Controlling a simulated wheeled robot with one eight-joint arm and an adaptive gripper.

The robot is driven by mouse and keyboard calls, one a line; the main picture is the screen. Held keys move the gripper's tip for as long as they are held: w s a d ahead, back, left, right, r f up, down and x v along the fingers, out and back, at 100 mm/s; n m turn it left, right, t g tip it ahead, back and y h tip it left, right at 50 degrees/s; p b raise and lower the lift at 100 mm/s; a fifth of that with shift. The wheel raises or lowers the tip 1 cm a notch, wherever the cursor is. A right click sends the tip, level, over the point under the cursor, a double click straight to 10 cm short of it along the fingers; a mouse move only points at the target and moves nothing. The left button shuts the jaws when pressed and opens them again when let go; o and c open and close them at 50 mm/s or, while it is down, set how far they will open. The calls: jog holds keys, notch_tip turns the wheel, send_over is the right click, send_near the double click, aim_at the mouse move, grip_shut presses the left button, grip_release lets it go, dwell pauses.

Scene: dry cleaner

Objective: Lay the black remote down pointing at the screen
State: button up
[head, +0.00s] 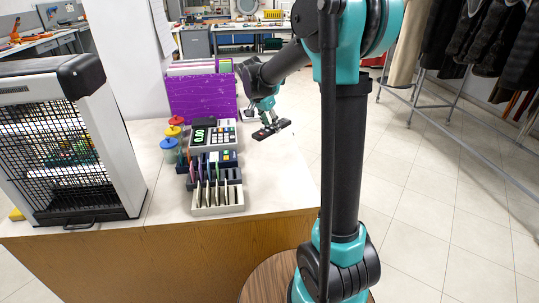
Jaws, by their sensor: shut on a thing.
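The black remote (280,127) is a small dark bar with a hint of red. It is in my gripper (268,119), at the right side of the pale counter (275,180) in the head view. My gripper is shut on the remote, and the fingers cover part of it. The remote lies slantwise, its right end pointing up and right. I cannot tell whether it touches the counter. A small dark screen with lit green digits (198,136) stands left of the remote, on a device with a keypad (222,135). I cannot tell if this is the task's screen.
A rack with upright cards (217,197) stands at the counter's front. Red, yellow and blue-lidded jars (169,145) and a purple file box (203,97) are left and behind. A large caged unit (65,140) fills the left. The counter's right part is bare.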

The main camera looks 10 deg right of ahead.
aim_at(263, 132)
notch_tip(263, 132, down, 13)
jog(key=shift+f, duration=0.2)
dwell(0.3)
jog(key=o, duration=1.3)
jog(key=shift+f, duration=0.1)
jog(key=shift+c, duration=0.2)
jog(key=v, duration=1.1)
jog(key=shift+s+r, duration=0.1)
jog(key=shift+r, duration=0.35)
jog(key=shift+s+r, duration=0.1)
jog(key=shift+s, duration=0.05)
jog(key=s+d+f+n+y, duration=0.1)
jog(key=s+d+f+n, duration=0.1)
jog(key=s, duration=0.7)
jog(key=s+d+f+n+t+y, duration=0.1)
jog(key=s+d+f+n, duration=0.2)
jog(key=s, duration=0.6)
jog(key=s+d+f+n+y, duration=0.1)
jog(key=s+f+n, duration=0.3)
jog(key=s, duration=0.5)
jog(key=shift+s+d+f+n+y, duration=0.2)
jog(key=shift+d+f+n+y, duration=0.15)
jog(key=shift+d+n, duration=0.4)
